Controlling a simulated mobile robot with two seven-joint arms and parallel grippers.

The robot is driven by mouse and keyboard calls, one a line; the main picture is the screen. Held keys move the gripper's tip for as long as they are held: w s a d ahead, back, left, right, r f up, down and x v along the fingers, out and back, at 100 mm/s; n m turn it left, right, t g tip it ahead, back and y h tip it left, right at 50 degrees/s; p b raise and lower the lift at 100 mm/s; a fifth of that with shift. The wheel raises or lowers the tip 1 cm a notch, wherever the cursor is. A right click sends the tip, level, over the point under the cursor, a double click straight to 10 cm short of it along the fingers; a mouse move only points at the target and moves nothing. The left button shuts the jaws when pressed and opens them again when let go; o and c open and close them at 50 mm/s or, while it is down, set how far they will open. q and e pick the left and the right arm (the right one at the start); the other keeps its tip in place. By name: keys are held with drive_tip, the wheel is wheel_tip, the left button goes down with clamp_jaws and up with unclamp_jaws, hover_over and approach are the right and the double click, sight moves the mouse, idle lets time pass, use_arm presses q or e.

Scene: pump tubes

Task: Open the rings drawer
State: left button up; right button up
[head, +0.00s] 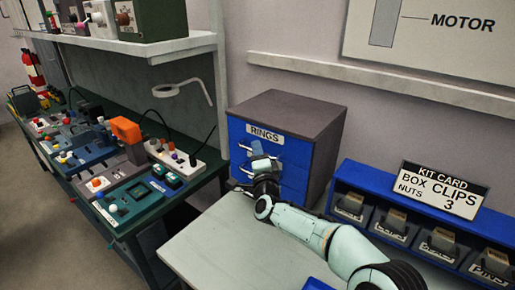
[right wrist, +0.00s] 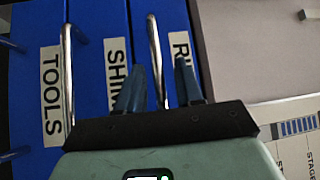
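The blue drawer cabinet (head: 323,150) with a dark top stands at the back of the pale table. Its top drawer carries the RINGS label (head: 265,134) and looks closed. In the right wrist view the cabinet appears turned sideways, with the rings drawer's metal bar handle (right wrist: 153,45) left of its partly hidden label. My right gripper (head: 262,160) is at the cabinet front, just below the RINGS label. Its two fingers (right wrist: 160,75) are apart, one on each side of that handle, with gaps visible beside the bar. My left gripper is not in view.
Below are the shims drawer (right wrist: 115,60) with its own handle (right wrist: 67,75) and the tools drawer (right wrist: 50,90). A blue bin rack (head: 345,180) with a kit card (head: 440,190) stands right. A cluttered green bench (head: 130,215) is left.

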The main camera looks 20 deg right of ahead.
drive_tip(key=shift+w, duration=0.25)
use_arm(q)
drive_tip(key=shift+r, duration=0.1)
use_arm(e)
clamp_jaws()
use_arm(q)
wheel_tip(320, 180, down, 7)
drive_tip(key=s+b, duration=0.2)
drive_tip(key=b, duration=0.4)
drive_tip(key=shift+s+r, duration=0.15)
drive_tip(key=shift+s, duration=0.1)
use_arm(e)
drive_tip(key=s+a, duration=1.2)
drive_tip(key=a, duration=0.3)
unclamp_jaws()
